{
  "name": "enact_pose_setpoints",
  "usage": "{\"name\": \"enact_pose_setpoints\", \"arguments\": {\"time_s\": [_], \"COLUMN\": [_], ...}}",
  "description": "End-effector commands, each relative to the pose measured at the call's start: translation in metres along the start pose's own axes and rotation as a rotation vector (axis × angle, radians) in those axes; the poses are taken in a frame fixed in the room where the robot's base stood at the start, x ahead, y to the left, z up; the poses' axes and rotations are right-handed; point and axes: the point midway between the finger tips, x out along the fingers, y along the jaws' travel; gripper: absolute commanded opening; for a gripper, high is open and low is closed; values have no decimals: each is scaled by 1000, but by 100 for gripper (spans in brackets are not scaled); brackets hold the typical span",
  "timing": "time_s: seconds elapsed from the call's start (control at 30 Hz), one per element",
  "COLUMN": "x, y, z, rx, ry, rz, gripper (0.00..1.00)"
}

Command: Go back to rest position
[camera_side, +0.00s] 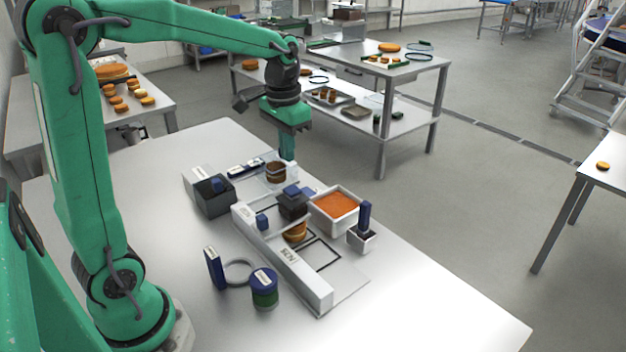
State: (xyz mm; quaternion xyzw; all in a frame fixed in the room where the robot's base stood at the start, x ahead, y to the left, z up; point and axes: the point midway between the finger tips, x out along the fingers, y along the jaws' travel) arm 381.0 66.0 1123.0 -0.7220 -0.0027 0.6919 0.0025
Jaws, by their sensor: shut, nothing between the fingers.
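My gripper (287,153) hangs from the green arm, pointing down, shut and empty. Its tip is just above or behind a small brown pot (275,172) at the far side of the worktable; I cannot tell if they touch.
A white tray (348,195) of orange filling stands right of the fixture. A blue-handled tool stands in a small white block (361,238). A dark box (214,198) is at the left. A green jar with blue lid (264,290) and grey ring (238,271) lie in front. The table's right front is clear.

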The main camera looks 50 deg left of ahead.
Motion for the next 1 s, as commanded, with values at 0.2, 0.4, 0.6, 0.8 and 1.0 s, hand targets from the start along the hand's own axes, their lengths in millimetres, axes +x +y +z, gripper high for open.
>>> {"name": "enact_pose_setpoints", "arguments": {"time_s": [0.2,0.4,0.6,0.8,1.0], "x": [-18,-30,-34,-33,-27], "y": [17,32,44,55,62], "z": [29,60,91,121,144], "rx": [2,2,1,1,0], "ry": [84,169,255,341,412], "rz": [-10,-15,-15,-9,1], "gripper": [0,0,0,0,0]}}
